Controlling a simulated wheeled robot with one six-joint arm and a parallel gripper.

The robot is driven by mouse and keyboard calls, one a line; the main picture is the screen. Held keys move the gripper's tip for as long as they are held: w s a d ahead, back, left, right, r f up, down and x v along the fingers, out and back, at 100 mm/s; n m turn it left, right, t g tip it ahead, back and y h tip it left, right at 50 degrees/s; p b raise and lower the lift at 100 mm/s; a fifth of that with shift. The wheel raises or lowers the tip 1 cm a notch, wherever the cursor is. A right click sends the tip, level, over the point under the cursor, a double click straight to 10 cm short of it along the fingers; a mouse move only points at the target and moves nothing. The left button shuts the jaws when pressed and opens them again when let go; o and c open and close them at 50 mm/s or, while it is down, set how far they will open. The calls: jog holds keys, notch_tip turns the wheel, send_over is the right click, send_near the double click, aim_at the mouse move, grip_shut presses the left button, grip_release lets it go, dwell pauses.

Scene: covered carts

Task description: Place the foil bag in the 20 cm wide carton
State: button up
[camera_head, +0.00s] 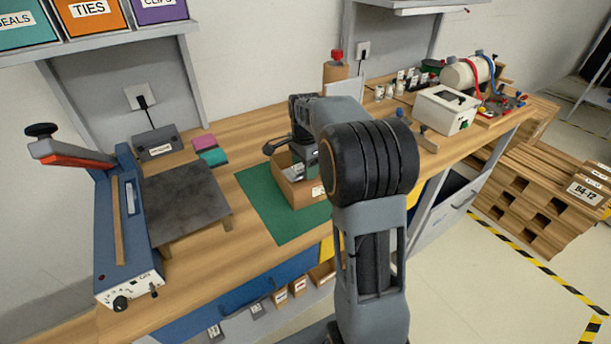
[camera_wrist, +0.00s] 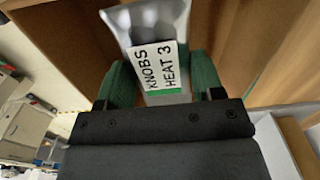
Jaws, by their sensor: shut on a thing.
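The foil bag (camera_wrist: 146,22) is silver with a white label reading "KNOBS HEAT 3". My gripper (camera_wrist: 162,80) is shut on it, with a green finger on each side of the label. In the head view a small silver part of the bag (camera_head: 296,170) shows at the carton's opening, below my gripper (camera_head: 304,156). The open brown carton (camera_head: 307,193) stands on the green mat, and my arm covers its right part. Brown cardboard surrounds the bag in the wrist view. I cannot tell whether the bag touches the carton floor.
The green mat (camera_head: 262,195) lies on the wooden bench. A blue sealer (camera_head: 127,235) and a dark plate (camera_head: 185,200) are at left. Pink and teal pads (camera_head: 212,156) lie behind. A white box (camera_head: 445,108) and several small items stand at right.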

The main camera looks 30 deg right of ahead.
aim_at(305, 182)
jog(key=shift+f, duration=1.95)
jog(key=shift+f, duration=0.15)
jog(key=o, duration=0.9)
jog(key=shift+o, duration=0.2)
